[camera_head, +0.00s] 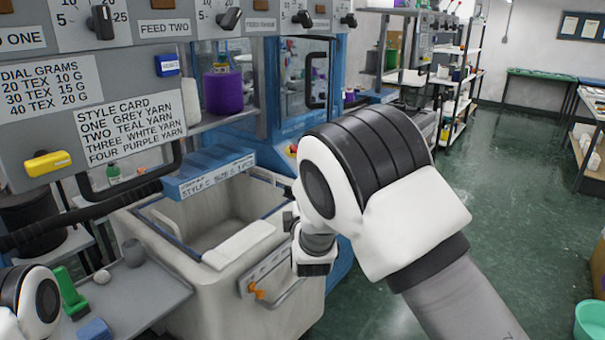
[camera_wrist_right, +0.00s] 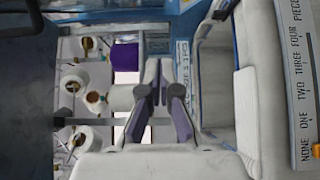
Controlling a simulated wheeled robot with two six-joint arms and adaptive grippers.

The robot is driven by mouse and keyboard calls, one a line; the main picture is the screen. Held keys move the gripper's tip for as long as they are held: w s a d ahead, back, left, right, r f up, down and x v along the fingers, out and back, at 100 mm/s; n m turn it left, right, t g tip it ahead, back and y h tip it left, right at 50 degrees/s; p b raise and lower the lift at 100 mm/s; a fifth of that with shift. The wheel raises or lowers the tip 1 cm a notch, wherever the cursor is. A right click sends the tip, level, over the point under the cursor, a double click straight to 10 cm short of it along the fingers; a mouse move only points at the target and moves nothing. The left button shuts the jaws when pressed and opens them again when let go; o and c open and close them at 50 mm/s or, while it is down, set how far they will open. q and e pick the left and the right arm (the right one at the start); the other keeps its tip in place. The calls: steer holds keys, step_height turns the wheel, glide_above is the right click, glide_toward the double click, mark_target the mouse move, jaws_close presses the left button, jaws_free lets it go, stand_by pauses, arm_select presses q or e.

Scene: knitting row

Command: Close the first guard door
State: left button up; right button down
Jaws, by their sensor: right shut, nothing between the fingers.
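A blue-framed guard door (camera_head: 305,128) with a clear panel and a black handle (camera_head: 317,80) stands behind the bin; I cannot tell if it is the first guard door or how far it is open. A black C-shaped handle (camera_head: 130,186) sits under the style card on the near machine. My right arm crosses the middle of the head view and mostly hides its gripper. In the wrist view my right gripper (camera_wrist_right: 158,70) is shut and empty, beside the bin's opening. My left gripper is out of view; only part of its arm shows at lower left.
A cream bin (camera_head: 165,265) stands below the machine, with a blue labelled bar (camera_head: 210,172) above its back edge. A grey shelf (camera_head: 130,300) with small items lies at lower left. A purple yarn cone (camera_head: 222,92) stands inside the machine.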

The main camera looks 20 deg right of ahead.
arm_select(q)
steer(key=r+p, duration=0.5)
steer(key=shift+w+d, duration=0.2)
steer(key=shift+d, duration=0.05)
arm_select(e)
steer(key=w+d, duration=0.6)
steer(key=w, duration=0.4)
steer(key=shift+w+d, duration=0.25)
steer(key=shift+w, duration=0.15)
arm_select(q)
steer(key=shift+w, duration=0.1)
arm_select(e)
steer(key=shift+w+f, duration=0.1)
steer(key=shift+f, duration=0.05)
